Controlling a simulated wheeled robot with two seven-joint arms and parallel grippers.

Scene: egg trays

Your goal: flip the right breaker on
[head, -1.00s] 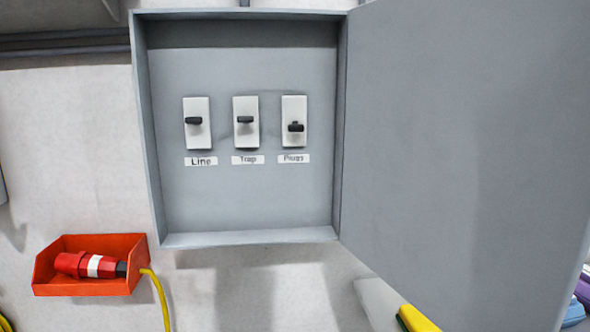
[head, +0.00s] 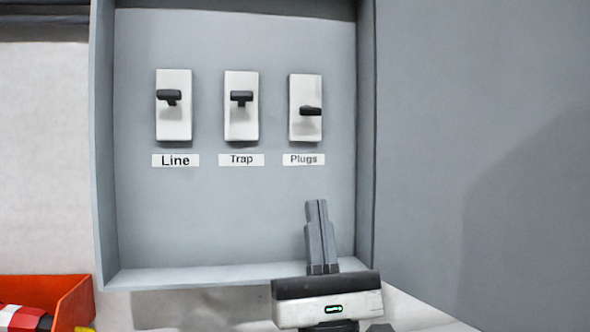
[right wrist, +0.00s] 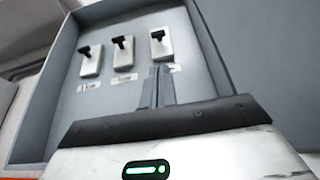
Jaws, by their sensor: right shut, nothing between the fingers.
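The right breaker (head: 306,125), labelled Plugs, is a white plate with a black lever (head: 311,111). Its lever sits lower than those of the Line breaker (head: 174,124) and the Trap breaker (head: 240,122). My right gripper (head: 316,203) is shut and empty, its fingers pointing up, below the Plugs label. In the right wrist view the Plugs breaker (right wrist: 161,45) shows just above the shut fingertips (right wrist: 160,68). The fingers look apart from the lever. My left gripper is not in view.
The breakers sit inside a grey box (head: 105,180) with raised side walls and a bottom ledge. Its open door (head: 470,120) stands on the right. An orange bin (head: 70,300) with a red plug (head: 22,318) is at the lower left.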

